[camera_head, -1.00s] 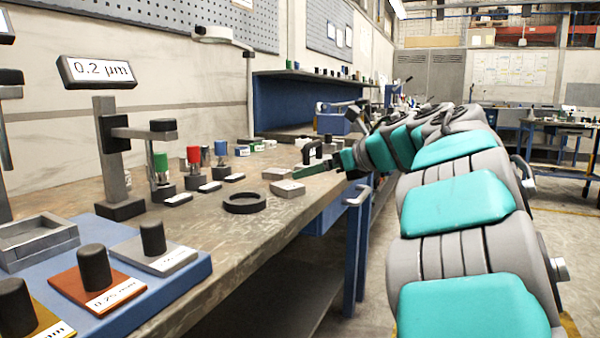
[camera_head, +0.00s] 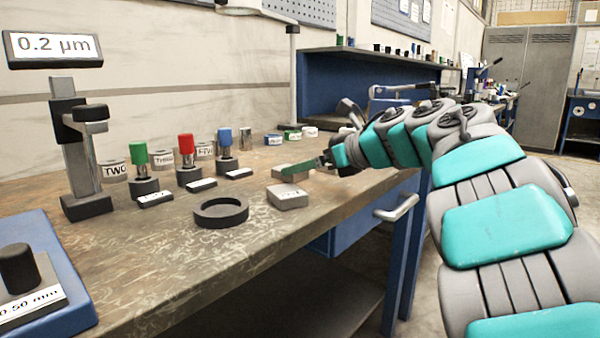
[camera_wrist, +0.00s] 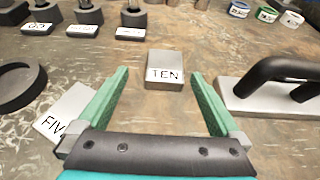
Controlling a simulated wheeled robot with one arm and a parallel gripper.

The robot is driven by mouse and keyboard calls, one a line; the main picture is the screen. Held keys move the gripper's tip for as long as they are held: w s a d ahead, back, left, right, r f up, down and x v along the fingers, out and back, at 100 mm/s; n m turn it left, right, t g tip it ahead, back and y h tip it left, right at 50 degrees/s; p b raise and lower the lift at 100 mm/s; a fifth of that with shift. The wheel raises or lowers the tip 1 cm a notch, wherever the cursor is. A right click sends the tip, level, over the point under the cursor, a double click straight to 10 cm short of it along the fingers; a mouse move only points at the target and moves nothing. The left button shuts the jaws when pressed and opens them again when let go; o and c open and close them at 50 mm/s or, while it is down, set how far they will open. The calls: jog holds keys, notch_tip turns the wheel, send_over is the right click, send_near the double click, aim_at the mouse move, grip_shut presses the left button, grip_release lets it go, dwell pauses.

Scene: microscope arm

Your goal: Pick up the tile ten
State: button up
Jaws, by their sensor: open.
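The tile ten (camera_wrist: 164,70) is a light grey block with "TEN" on its near face. It lies flat on the bench in the wrist view, ahead of and between my open fingers. My gripper (camera_wrist: 158,76) has green fingers and holds nothing. In the head view my gripper (camera_head: 308,167) is low over the bench, beside two grey tiles; the farther tile (camera_head: 277,175) is partly hidden by a finger. The tile marked "FIV" (camera_wrist: 62,116) lies left of my left finger, which covers part of it.
A grey plate with a black handle (camera_wrist: 265,98) lies close to my right finger. A black ring (camera_head: 221,212) sits left of the tiles. Red, green and blue-topped pieces (camera_head: 186,158) stand farther left. Labelled round pieces (camera_wrist: 266,14) are at the back.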

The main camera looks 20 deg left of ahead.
jog(key=shift+w+p+x, duration=0.15)
jog(key=shift+w+x, duration=0.05)
jog(key=shift+x, duration=1.3)
jog(key=shift+w+p+x, duration=0.15)
jog(key=shift+w+x, duration=0.05)
jog(key=shift+x, duration=1.25)
jog(key=shift+d, duration=0.15)
jog(key=shift+c, duration=0.2)
grip_shut()
